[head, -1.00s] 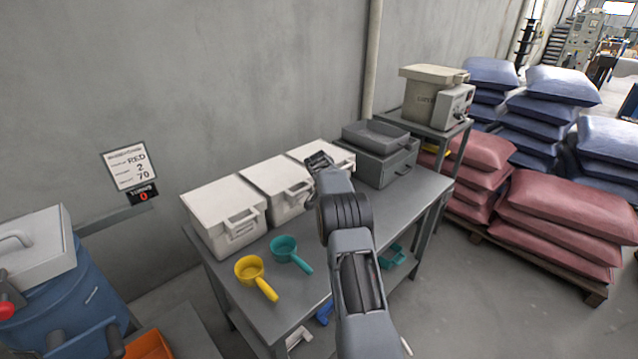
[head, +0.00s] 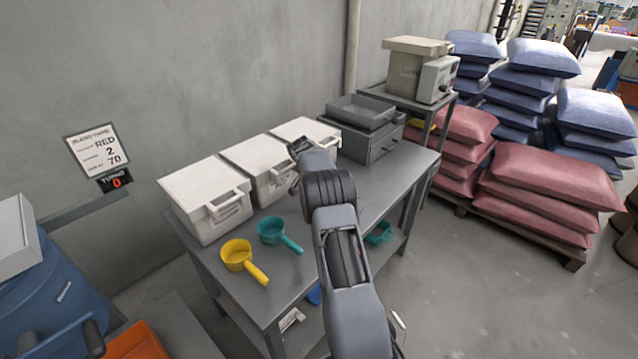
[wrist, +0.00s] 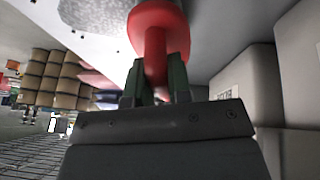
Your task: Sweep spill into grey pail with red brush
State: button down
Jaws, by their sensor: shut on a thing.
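My gripper (wrist: 158,72) is shut on a red tool (wrist: 157,25) with a narrow handle and a wide, rounded head. I cannot tell from this angle whether it is a brush or a scoop. In the head view, my gripper (head: 299,147) is at the far end of my arm, over or beside the white bins on the grey table; the red tool is hidden there. A grey speckled patch (wrist: 92,16) shows beside the tool in the wrist view; I cannot tell what it is. I cannot make out a spill or grey pail.
White lidded bins (head: 206,199) line the table's (head: 262,300) back. A yellow scoop (head: 239,257) and a teal scoop (head: 272,231) lie in front. A grey drawer box (head: 365,139) stands behind my arm. Red sacks (head: 553,176) are at right, a blue drum (head: 50,285) at left.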

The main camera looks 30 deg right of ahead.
jog(key=shift+s+d+b, duration=0.25)
jog(key=shift+s+b, duration=0.5)
jog(key=shift+s, duration=0.9)
jog(key=shift+s+d+b, duration=0.2)
jog(key=shift+s+b, duration=0.5)
jog(key=shift+s, duration=0.95)
jog(key=shift+s+d+b, duration=0.25)
jog(key=shift+s+b, duration=0.5)
jog(key=shift+s, duration=0.9)
jog(key=shift+s+d+b, duration=0.15)
jog(key=shift+s+d, duration=0.1)
jog(key=shift+s, duration=1.5)
jog(key=shift+s+d+b, duration=0.2)
jog(key=shift+s+d, duration=0.05)
jog(key=shift+s, duration=1.45)
jog(key=shift+s+d+b, duration=0.15)
jog(key=shift+s+d, duration=0.1)
jog(key=shift+s, duration=1.5)
jog(key=shift+s+r+p, duration=0.15)
jog(key=shift+r+p, duration=0.55)
jog(key=shift+r, duration=0.5)
jog(key=shift+s+r+p, duration=0.1)
jog(key=shift+r+p, duration=0.6)
jog(key=shift+r, duration=0.45)
